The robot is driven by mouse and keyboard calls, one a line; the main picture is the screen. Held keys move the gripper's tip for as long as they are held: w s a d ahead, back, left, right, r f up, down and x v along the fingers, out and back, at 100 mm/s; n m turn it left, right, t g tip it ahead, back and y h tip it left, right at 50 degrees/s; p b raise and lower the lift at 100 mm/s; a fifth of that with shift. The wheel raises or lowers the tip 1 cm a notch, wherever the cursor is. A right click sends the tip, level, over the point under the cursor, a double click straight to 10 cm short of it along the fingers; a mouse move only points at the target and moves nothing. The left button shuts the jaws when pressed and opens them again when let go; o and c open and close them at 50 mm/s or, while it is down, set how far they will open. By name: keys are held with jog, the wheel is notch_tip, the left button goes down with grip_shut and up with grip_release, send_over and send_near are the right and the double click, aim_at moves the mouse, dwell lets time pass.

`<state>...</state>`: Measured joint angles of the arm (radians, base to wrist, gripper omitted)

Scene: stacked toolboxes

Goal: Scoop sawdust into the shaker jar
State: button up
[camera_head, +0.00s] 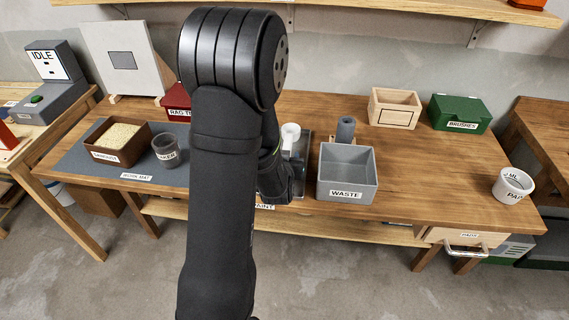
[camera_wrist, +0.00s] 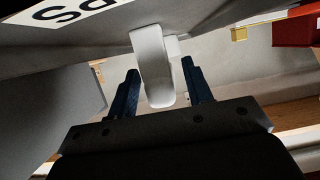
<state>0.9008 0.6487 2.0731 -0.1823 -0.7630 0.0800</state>
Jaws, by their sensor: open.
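The open brown box of pale sawdust (camera_head: 89,151) sits on the work mat at the left in the head view. The grey, clear-looking shaker jar (camera_head: 166,152) stands just right of it. My arm hides much of the middle of the bench. My gripper (camera_wrist: 160,67) is open in the wrist view, with its two dark blue fingers on either side of a white, rounded handle-like piece (camera_wrist: 152,50). I cannot tell whether the fingers touch it. A white upright piece (camera_head: 290,134) shows beside my wrist in the head view; whether it is the same piece is unclear.
A grey WASTE bin (camera_head: 347,191) stands right of my wrist, with a grey cylinder (camera_head: 345,131) behind it. A wooden box (camera_head: 394,108), a green BRUSHES box (camera_head: 460,112) and a white mug (camera_head: 513,186) are farther right. A red box (camera_head: 177,100) stands behind the jar.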

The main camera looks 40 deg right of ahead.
jog(key=v, duration=1.7)
jog(key=shift+s, duration=0.3)
jog(key=shift+d, duration=0.2)
jog(key=x, duration=1.7)
jog(key=shift+w+a, duration=0.2)
jog(key=shift+w, duration=0.1)
